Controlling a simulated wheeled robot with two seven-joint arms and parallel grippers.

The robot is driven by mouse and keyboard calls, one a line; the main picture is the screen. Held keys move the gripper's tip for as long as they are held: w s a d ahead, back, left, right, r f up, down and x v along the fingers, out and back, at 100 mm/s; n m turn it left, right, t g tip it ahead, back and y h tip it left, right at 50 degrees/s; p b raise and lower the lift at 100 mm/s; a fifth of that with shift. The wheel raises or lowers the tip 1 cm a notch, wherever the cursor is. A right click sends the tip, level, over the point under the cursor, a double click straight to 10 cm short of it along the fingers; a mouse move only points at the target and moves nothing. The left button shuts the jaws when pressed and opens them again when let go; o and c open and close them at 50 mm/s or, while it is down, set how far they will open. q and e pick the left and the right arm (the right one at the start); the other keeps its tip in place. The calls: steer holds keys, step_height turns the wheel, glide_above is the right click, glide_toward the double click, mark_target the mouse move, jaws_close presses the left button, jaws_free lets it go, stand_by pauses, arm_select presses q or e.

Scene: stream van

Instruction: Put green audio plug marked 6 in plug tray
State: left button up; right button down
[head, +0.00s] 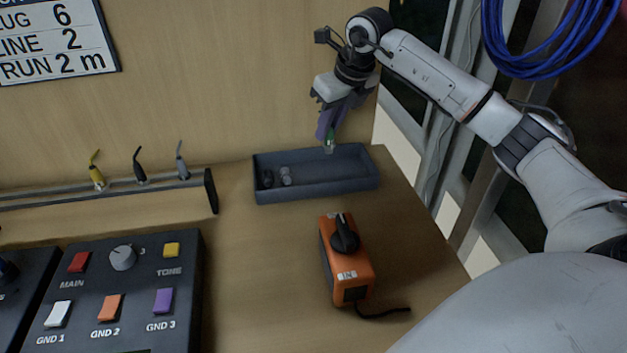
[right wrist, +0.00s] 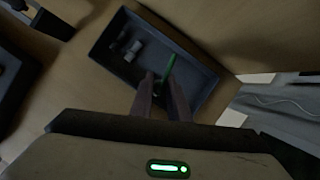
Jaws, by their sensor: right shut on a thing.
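The plug tray (head: 318,190) is a dark grey open box at the back right of the bench. My right gripper (head: 329,140) is over the tray's back part, pointing down, shut on the green audio plug (head: 330,147). The plug shows as a thin green piece between the fingertips in the right wrist view (right wrist: 169,66), with the tray (right wrist: 206,99) below it. I cannot read a number on the plug. I cannot tell whether the plug touches the tray floor. Small dark and grey pieces (head: 286,176) lie in the left part of the tray. My left gripper is not in view.
A rail (head: 120,188) at the left holds a yellow, a black and a grey plug upright. An orange box (head: 345,280) with a black knob stands in front of the tray. A button panel (head: 118,325) fills the front left. A sign hangs on the wall.

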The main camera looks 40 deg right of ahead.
steer(key=shift+d+f+m+h, duration=0.15)
steer(key=shift+d+f+m, duration=0.3)
steer(key=shift+f, duration=1.15)
steer(key=shift+d+f+m+h, duration=0.2)
steer(key=shift+d+f+m, duration=0.25)
steer(key=shift+f, duration=1.15)
steer(key=shift+d+f+m+h, duration=0.15)
steer(key=shift+d+f+m, duration=0.3)
steer(key=shift+f, duration=1.15)
steer(key=shift+f, duration=0.15)
steer(key=c, duration=1.7)
jaws_free()
